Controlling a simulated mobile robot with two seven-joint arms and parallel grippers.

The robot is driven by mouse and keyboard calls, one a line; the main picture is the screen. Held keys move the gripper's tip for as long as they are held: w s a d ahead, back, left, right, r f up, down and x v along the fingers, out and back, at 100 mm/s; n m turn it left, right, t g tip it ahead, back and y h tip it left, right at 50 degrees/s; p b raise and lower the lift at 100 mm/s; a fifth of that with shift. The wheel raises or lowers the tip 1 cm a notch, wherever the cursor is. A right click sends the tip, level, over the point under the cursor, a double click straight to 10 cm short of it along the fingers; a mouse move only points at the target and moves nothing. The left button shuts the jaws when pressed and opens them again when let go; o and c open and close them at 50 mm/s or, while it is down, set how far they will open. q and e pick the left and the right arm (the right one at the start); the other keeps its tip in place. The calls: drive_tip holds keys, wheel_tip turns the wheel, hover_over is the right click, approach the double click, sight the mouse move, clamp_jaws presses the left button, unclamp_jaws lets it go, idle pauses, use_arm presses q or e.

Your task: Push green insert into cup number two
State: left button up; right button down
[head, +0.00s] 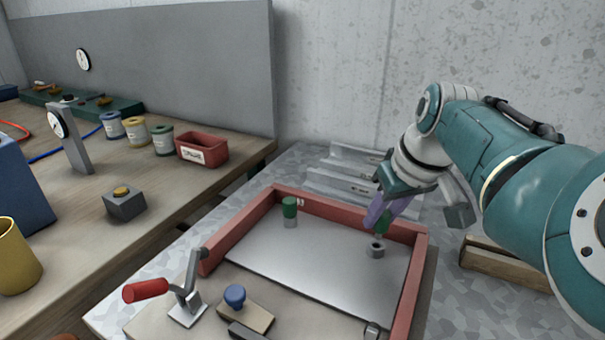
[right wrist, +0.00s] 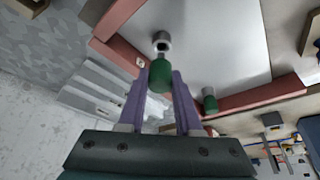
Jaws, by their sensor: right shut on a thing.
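My right gripper (head: 382,213) has purple fingers and is shut on a green insert (head: 383,224) over the right side of the red-walled tray (head: 335,206). A small grey metal cup (head: 376,250) stands on the tray floor just below the insert. In the right wrist view the green insert (right wrist: 160,74) sits between the fingertips, close to the open mouth of the cup (right wrist: 162,43). I cannot tell whether they touch. Another grey cup with a green insert (head: 289,206) in its top stands at the tray's back left. My left gripper is not in view.
A red-handled toggle clamp (head: 186,295) and a blue-knobbed block (head: 237,297) stand at the tray's front. Grey metal channels (head: 350,178) lie behind the tray. A wooden bench at left holds spools (head: 135,132) and a red bin (head: 202,150). The tray's middle is clear.

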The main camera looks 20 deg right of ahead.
sight(380, 229)
drive_tip(key=shift+p, duration=0.45)
idle(1.0)
drive_tip(key=shift+f, duration=0.2)
drive_tip(key=shift+f+b, duration=1.25)
drive_tip(key=shift+f, duration=0.2)
drive_tip(key=c, duration=0.5)
unclamp_jaws()
drive_tip(key=shift+r, duration=0.1)
drive_tip(key=shift+s+r+p, duration=0.1)
drive_tip(key=shift+r+p, duration=0.2)
drive_tip(key=p+v, duration=0.3)
drive_tip(key=v, duration=0.4)
drive_tip(key=shift+s+r, duration=0.15)
drive_tip(key=shift+r, duration=0.25)
drive_tip(key=shift+s+r, duration=0.3)
drive_tip(key=shift+r, duration=0.3)
